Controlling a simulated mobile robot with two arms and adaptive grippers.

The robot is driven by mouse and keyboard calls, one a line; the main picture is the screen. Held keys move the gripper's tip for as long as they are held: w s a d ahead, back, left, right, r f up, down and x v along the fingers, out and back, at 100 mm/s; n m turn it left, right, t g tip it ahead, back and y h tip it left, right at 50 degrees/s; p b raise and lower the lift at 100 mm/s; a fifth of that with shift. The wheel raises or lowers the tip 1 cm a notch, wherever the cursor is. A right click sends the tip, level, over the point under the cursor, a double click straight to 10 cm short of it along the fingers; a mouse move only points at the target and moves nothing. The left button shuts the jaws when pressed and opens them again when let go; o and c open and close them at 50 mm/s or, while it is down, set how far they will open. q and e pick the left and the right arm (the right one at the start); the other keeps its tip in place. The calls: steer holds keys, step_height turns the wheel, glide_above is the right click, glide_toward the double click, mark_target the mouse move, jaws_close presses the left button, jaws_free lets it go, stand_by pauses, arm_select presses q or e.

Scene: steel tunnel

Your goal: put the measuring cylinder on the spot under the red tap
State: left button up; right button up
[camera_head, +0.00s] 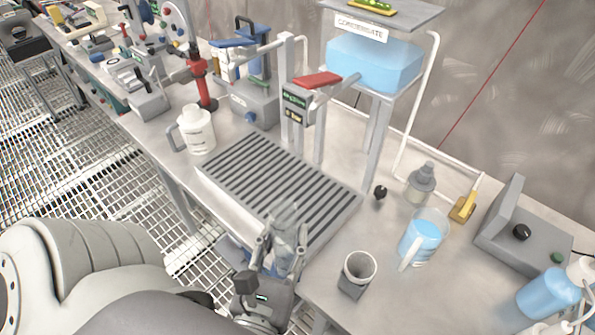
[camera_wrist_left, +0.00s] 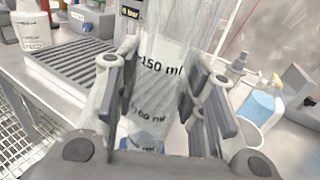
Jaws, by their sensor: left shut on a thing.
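The measuring cylinder (camera_head: 285,240) is clear, with black volume marks that show large in the left wrist view (camera_wrist_left: 160,80). My left gripper (camera_head: 277,256) is shut on it and holds it upright at the front edge of the slatted drip tray (camera_head: 219,186). Whether its base is clear of the bench cannot be told. The red tap (camera_head: 317,80) is a red lever on a grey post above the tray's back side, with a small labelled box below it. The spot under it is not clearly marked out. My right gripper is not in view.
A white jug (camera_head: 196,131) stands left of the tray. Right of it are a grey cup (camera_head: 359,268), a jug of blue liquid (camera_head: 423,236) and a grey bottle (camera_head: 420,184). A blue tank (camera_head: 372,62) stands on legs behind. The tray's slats are mostly bare.

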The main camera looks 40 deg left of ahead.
arm_select(q)
steer(key=shift+w+a+r, duration=0.1)
steer(key=shift+w+a, duration=0.05)
steer(key=shift+w, duration=0.15)
steer(key=f+p+x, duration=0.1)
steer(key=x, duration=1.6)
steer(key=shift+f+p, duration=0.15)
steer(key=shift+p, duration=0.15)
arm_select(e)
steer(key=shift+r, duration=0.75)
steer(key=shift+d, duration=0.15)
arm_select(q)
steer(key=o, duration=0.6)
steer(key=shift+w+f, duration=0.1)
steer(key=shift+f, duration=0.05)
steer(key=o, duration=0.5)
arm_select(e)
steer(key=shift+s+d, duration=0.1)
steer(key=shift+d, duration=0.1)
